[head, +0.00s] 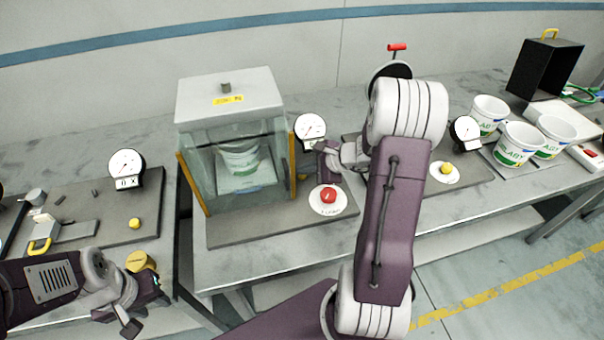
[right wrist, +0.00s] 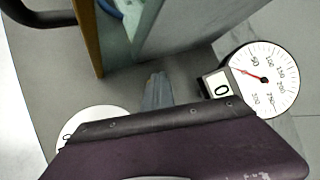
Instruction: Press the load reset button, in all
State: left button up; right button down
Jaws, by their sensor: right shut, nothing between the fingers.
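A red button (head: 328,195) sits on a round white disc (head: 327,208) at the front of the grey middle plate. The disc's lettering is too small to read surely. My right gripper (head: 325,176) is shut and empty, pointing down just above and behind the red button, apart from it as far as I can tell. In the right wrist view its fingertips (right wrist: 157,88) are together; the white disc (right wrist: 92,120) is partly hidden behind my gripper body, and the button is hidden. My left gripper (head: 148,309) is open and empty at the lower left, near the left table's front edge.
A glass-sided box (head: 228,95) with a tub inside stands left of my right gripper. A dial gauge (head: 310,127) with a counter reading 0 (right wrist: 222,90) stands close by. Yellow buttons (head: 135,224) (head: 446,168) sit on the side plates. White tubs (head: 518,150) stand at right.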

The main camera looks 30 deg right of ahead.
aim_at(305, 176)
jog(key=shift+r+p, duration=0.6)
jog(key=shift+r, duration=0.3)
notch_tip(305, 176, up, 5)
jog(key=p, duration=0.4)
dwell(0.5)
